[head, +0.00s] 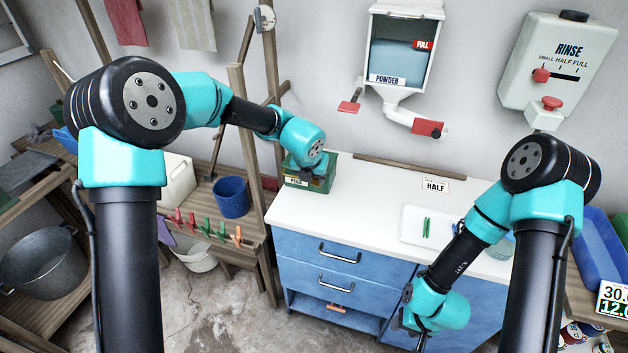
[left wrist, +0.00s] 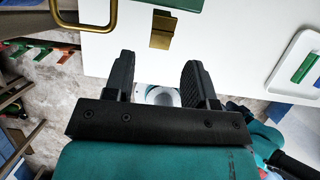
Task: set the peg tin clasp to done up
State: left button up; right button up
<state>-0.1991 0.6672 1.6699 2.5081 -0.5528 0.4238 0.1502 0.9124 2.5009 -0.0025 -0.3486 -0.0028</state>
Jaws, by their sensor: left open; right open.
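The peg tin (head: 328,170) is a green box with a white label at the worktop's back left corner. My left wrist hides part of it in the head view. In the left wrist view, a green edge of the tin (left wrist: 130,5) shows at the top. A brass clasp (left wrist: 161,30) hangs there, and a brass handle loop is to its left. I cannot tell whether the clasp is latched. My left gripper (left wrist: 157,68) is open and empty, its fingers pointing toward the clasp and apart from it. My right gripper (head: 418,339) is low before the blue drawers, away from the tin.
The white worktop (head: 350,208) is clear beside the tin. A white tray (head: 412,217) with green pegs lies to the right, near my right arm. A wooden strip (head: 410,170) runs along the back. A blue pot (head: 231,197) and hanging pegs are at the left.

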aim_at(315, 183)
pick_arm(q)
jog(key=shift+x, duration=1.8)
jog(key=c, duration=0.9)
jog(key=shift+w+r, duration=0.1)
jog(key=shift+w+d+r+g+y, duration=0.1)
jog(key=shift+w+r+g+y, duration=0.15)
jog(key=shift+w+g, duration=0.6)
jog(key=shift+w+d+r+g+y, duration=0.15)
jog(key=shift+w+r+g+y, duration=0.15)
jog(key=shift+g, duration=0.95)
